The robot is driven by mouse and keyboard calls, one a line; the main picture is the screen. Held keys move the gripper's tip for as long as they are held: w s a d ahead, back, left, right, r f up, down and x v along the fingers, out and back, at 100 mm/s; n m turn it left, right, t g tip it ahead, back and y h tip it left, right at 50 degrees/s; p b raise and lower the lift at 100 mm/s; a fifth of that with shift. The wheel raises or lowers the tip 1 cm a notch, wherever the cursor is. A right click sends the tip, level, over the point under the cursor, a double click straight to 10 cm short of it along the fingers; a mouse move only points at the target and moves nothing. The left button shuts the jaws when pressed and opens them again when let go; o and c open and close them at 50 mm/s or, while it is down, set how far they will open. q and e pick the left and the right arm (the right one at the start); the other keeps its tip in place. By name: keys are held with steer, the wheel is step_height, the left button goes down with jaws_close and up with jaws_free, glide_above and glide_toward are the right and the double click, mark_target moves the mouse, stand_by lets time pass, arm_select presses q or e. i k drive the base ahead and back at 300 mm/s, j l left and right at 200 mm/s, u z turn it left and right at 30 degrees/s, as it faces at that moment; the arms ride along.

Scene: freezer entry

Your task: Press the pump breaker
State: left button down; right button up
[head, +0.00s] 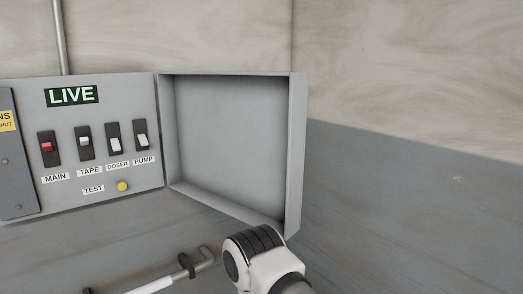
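The pump breaker (141,140) is a dark switch housing with a white lever, at the right end of the breaker row on the grey panel (60,206) in the head view. Its "PUMP" label is just below. Left of it are the doser breaker (115,145), the tape breaker (84,142), both with white levers, and the main breaker (47,148) with a red lever. A display (72,95) above reads "LIVE". A white and black link of my arm shows at the bottom centre, below and right of the breakers. Neither gripper's fingers are in view.
The panel's box-like grey cover (230,140) stands open to the right of the breakers. A yellow test button (123,186) sits below them. A white rod with a bent metal end (150,286) is at the lower left. A conduit (60,40) rises above the panel.

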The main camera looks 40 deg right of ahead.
mark_target(142, 138)
steer(key=z, duration=1.6)
steer(key=i+j, duration=0.25)
steer(key=j, duration=0.15)
steer(key=i+j, duration=0.25)
steer(key=j, duration=0.2)
